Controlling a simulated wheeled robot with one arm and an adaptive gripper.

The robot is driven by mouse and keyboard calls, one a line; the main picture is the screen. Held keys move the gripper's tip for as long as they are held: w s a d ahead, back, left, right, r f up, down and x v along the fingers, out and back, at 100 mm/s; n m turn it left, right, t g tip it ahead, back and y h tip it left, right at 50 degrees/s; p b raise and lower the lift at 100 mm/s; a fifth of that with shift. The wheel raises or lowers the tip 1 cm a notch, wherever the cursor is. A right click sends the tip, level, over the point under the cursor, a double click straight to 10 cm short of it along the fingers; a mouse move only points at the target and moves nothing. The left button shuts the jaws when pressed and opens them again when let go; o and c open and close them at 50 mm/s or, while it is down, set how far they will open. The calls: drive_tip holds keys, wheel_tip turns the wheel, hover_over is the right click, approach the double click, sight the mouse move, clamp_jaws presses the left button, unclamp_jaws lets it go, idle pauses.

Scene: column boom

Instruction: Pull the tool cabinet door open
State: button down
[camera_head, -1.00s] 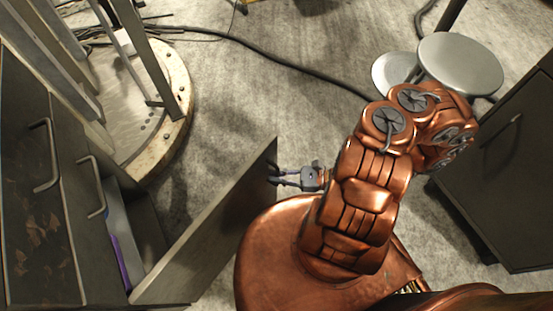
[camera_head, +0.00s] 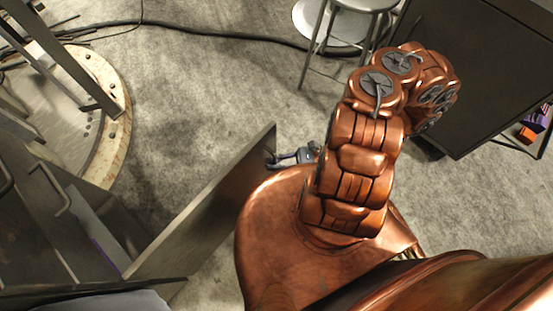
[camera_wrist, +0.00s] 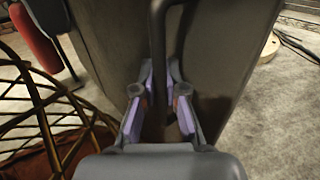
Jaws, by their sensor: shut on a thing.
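The tool cabinet door (camera_head: 208,203) stands swung out from the grey cabinet at the lower left of the head view, with the cabinet's inside showing behind it. My gripper (camera_head: 272,161) is at the door's free edge, on its far side from the cabinet, partly hidden by my copper arm. In the wrist view the dark door (camera_wrist: 225,50) fills the middle, and its dark bar handle (camera_wrist: 157,65) runs down between the fingers. My gripper (camera_wrist: 159,108) is shut on this handle, with a pale purple pad on each side.
A metal stool (camera_head: 365,5) stands at the top, with a cable (camera_head: 230,38) on the floor near it. A dark cabinet (camera_head: 470,75) is at the right. A round riveted base (camera_head: 112,140) is at the left. The floor between is clear.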

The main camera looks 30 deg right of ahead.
drive_tip(key=shift+s, duration=0.2)
drive_tip(key=c, duration=1.2)
unclamp_jaws()
drive_tip(key=shift+w, duration=0.1)
drive_tip(key=shift+d, duration=0.1)
drive_tip(key=v, duration=1.2)
